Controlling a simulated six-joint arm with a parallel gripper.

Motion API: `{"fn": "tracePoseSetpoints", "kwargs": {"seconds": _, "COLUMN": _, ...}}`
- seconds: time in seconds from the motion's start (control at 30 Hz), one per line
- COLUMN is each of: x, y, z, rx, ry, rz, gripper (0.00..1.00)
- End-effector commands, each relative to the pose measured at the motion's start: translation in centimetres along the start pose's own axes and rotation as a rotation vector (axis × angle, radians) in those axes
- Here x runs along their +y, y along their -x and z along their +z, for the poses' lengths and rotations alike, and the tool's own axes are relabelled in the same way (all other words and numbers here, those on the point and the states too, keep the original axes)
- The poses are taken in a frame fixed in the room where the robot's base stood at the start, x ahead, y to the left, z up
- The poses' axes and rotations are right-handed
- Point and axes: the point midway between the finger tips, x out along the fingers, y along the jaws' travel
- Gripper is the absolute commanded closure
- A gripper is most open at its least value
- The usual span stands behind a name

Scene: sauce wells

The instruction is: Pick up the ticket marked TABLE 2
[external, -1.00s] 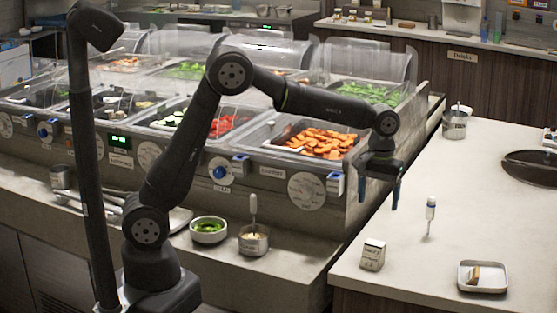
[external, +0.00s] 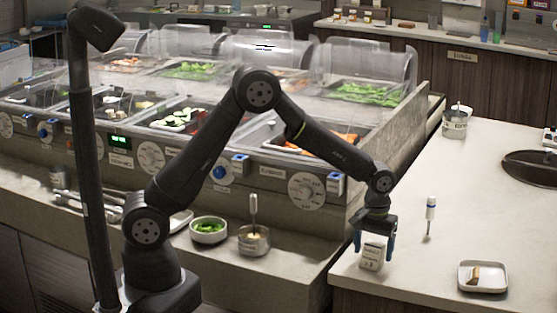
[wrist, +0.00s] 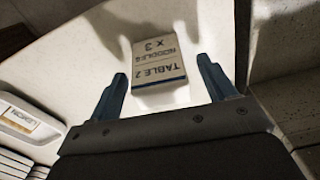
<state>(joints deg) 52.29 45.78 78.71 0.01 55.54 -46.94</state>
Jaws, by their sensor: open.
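The TABLE 2 ticket (wrist: 158,60) is a small white block with dark print, reading TABLE 2, NOODLES and X 3, upside down in the wrist view. In the external view the ticket (external: 371,262) stands near the left front edge of the right counter, its top partly hidden by my gripper. My gripper (external: 374,255) is open above and around the ticket's upper part, as seen there. In the wrist view my gripper's fingertips (wrist: 162,68) lie either side of the ticket's lower part, with gaps on both sides. I cannot tell the exact height between them.
A white square dish (external: 497,288) with a small card (external: 473,275) sits to the right. A metal pot (external: 455,122) is at the back. The salad bar (external: 305,190) stands left; counter between is clear.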

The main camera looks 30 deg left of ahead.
Motion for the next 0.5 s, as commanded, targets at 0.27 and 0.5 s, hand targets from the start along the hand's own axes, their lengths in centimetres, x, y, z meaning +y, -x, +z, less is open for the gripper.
{"fn": "tracePoseSetpoints", "kwargs": {"seconds": 0.27, "x": 0.00, "y": -1.27, "z": -0.02, "rx": 0.002, "ry": 0.000, "rz": 0.001, "gripper": 0.24}}
{"fn": "tracePoseSetpoints", "kwargs": {"seconds": 0.5, "x": 0.00, "y": -1.23, "z": -0.02, "rx": 0.001, "ry": 0.000, "rz": 0.001, "gripper": 0.53}}
